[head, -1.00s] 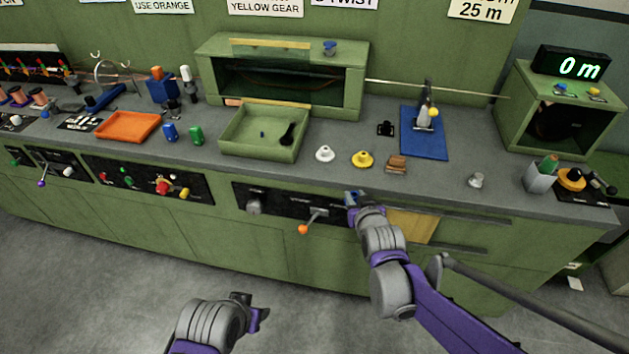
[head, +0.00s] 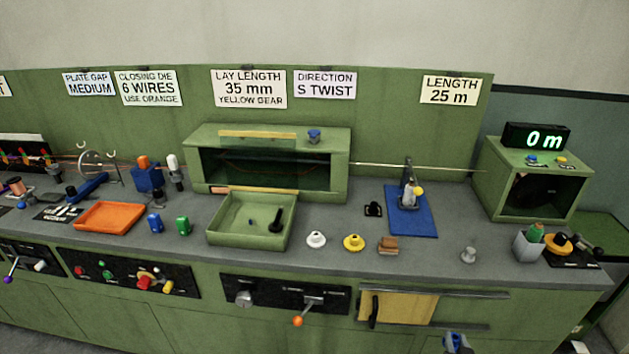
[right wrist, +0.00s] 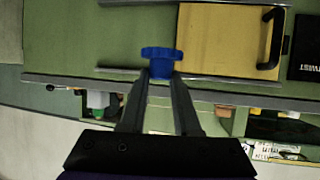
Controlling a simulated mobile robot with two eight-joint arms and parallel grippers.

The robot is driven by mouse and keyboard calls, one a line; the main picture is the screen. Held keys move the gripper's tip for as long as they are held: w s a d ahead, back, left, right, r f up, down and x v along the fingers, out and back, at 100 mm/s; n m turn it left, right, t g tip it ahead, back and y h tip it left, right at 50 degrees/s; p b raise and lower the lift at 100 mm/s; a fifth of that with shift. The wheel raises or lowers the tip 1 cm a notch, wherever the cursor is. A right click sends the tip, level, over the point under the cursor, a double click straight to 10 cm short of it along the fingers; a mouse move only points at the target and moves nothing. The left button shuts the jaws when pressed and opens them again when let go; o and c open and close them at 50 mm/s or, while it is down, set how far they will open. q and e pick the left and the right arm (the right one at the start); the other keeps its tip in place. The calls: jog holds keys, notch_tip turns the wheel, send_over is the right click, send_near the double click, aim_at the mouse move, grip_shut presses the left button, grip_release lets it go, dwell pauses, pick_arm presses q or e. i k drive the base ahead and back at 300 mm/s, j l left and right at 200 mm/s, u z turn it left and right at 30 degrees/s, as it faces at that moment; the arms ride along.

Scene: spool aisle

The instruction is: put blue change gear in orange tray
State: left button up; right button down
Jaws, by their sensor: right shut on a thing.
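My right gripper (head: 458,345) shows at the bottom edge of the head view, in front of the bench and below its top. In the right wrist view my right gripper (right wrist: 161,78) is shut on the blue change gear (right wrist: 161,56), which sits at its fingertips. The orange tray (head: 110,218) lies on the bench top at the left of the head view, and it looks empty. My left gripper is out of view.
A green tray (head: 250,241), a white gear (head: 316,240) and a yellow gear (head: 354,242) stand mid-bench. Blue (head: 155,223) and green (head: 183,226) items stand right of the orange tray. A lever (head: 298,320) juts from the bench front.

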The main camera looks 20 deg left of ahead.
aim_at(111, 218)
jog(key=j+z, duration=0.1)
jog(key=z, duration=0.35)
jog(key=j+z, duration=0.1)
jog(key=z, duration=0.4)
jog(key=k+z, duration=0.1)
jog(key=z, duration=0.35)
jog(key=k+j+z, duration=0.1)
jog(key=z, duration=0.85)
jog(key=k+z, duration=0.15)
jog(key=z, duration=0.3)
jog(key=k+z, duration=0.1)
jog(key=u, duration=0.5)
jog(key=k+u, duration=0.1)
jog(key=u, duration=0.4)
jog(key=j+u, duration=0.1)
jog(key=u, duration=0.4)
jog(key=j+u, duration=0.1)
jog(key=u, duration=0.45)
jog(key=j+u, duration=0.1)
jog(key=u, duration=0.4)
jog(key=j+u, duration=0.1)
jog(key=u, duration=0.4)
jog(key=j+u, duration=0.1)
jog(key=u, duration=0.4)
jog(key=j+u, duration=0.1)
jog(key=u, duration=0.4)
